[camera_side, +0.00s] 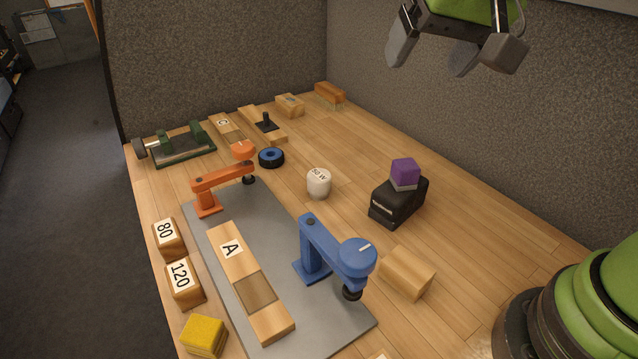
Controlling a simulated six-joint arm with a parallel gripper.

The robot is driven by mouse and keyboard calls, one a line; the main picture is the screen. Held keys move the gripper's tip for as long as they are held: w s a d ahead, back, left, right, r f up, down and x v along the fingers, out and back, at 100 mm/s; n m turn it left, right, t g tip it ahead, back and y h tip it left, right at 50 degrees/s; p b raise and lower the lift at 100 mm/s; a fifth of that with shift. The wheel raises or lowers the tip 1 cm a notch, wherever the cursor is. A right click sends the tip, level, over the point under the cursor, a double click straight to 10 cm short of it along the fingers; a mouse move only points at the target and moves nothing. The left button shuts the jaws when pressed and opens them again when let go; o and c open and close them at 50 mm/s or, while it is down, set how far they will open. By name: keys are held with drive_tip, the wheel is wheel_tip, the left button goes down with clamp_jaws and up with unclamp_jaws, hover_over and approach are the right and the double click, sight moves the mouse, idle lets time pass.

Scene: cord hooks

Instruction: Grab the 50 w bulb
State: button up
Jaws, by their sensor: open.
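The 50 W bulb (319,185) is a small white rounded cylinder with "50 W" printed on its top. It stands on the wooden table near the middle of the side view, with nothing touching it. My gripper (432,62) is at the top right of the view, well above the table and to the right of the bulb. Its grey fingers are apart, with nothing between them.
A blue-and-black ring (271,158) lies left of the bulb. A black block (398,203) with a purple cube (405,172) on top stands to its right. A blue clamp arm (335,255) and an orange one (222,184) stand on a grey plate (330,335). Grey partitions bound the table.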

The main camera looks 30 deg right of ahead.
drive_tip(key=w+a+f+h, duration=0.1)
drive_tip(key=w+a+f, duration=0.2)
drive_tip(key=w+f, duration=0.55)
drive_tip(key=g, duration=0.1)
approach(319, 175)
drive_tip(key=f, duration=0.2)
drive_tip(key=shift+h, duration=0.3)
drive_tip(key=x, duration=0.4)
drive_tip(key=shift+w+a+f, duration=0.2)
drive_tip(key=shift+w+a, duration=0.1)
drive_tip(key=shift+w, duration=0.15)
drive_tip(key=shift+d+x, duration=0.15)
drive_tip(key=shift+x, duration=1.25)
drive_tip(key=shift+d+x, duration=0.1)
drive_tip(key=shift+x, duration=1.3)
drive_tip(key=shift+r+n, duration=0.1)
drive_tip(key=shift+n, duration=0.2)
drive_tip(key=c, duration=1)
